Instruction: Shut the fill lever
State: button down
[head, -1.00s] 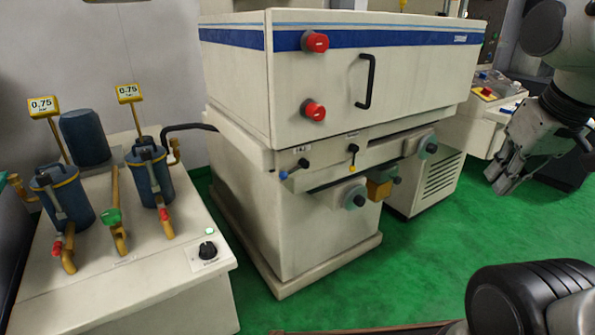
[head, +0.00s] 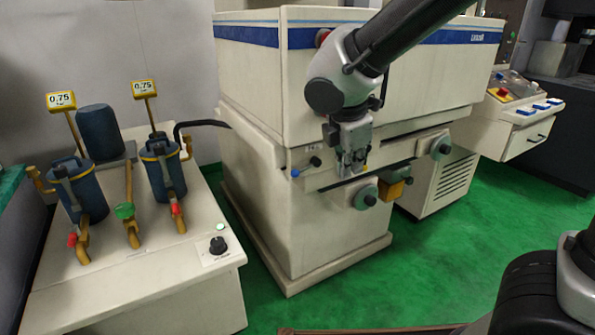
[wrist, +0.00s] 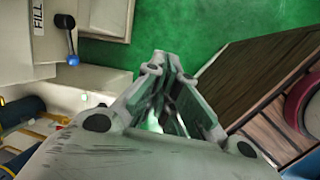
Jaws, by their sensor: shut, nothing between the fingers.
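The fill lever (head: 303,168) is a short dark lever with a blue ball end on the front of the cream machine (head: 290,215). In the head view it slants down and left from its pivot. The wrist view shows the lever (wrist: 71,40) beside a FILL label (wrist: 38,14), at the upper left. My gripper (head: 350,168) is shut and empty, pointing down in front of the machine, right of the lever in the head view. In the wrist view my gripper (wrist: 172,72) is apart from the lever. The lever with the yellow ball is mostly hidden behind my gripper.
A filter bench (head: 150,275) with blue canisters stands at left. A control panel (head: 515,100) is at right. Green floor (head: 420,255) is clear in front.

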aim_at(297, 172)
jog(key=w+a+n+t, duration=0.1)
jog(key=w+a+n, duration=0.1)
jog(key=n, duration=0.5)
jog(key=w+a+r+n+t+y, duration=0.1)
jog(key=w+a+n, duration=0.1)
jog(key=a+n, duration=0.3)
jog(key=w+a+r+n, duration=0.1)
jog(key=a+n, duration=0.3)
jog(key=n, duration=0.4)
jog(key=shift+w+a+r+n+t, duration=0.2)
jog(key=shift+w+r+n+t, duration=0.15)
jog(key=shift+w, duration=0.4)
jog(key=shift+f, duration=0.15)
jog(key=x, duration=1.4)
jog(key=shift+w+a, duration=0.1)
jog(key=shift+a, duration=0.15)
jog(key=shift+a, duration=0.1)
jog(key=shift+f+t, duration=0.25)
jog(key=shift+t, duration=0.1)
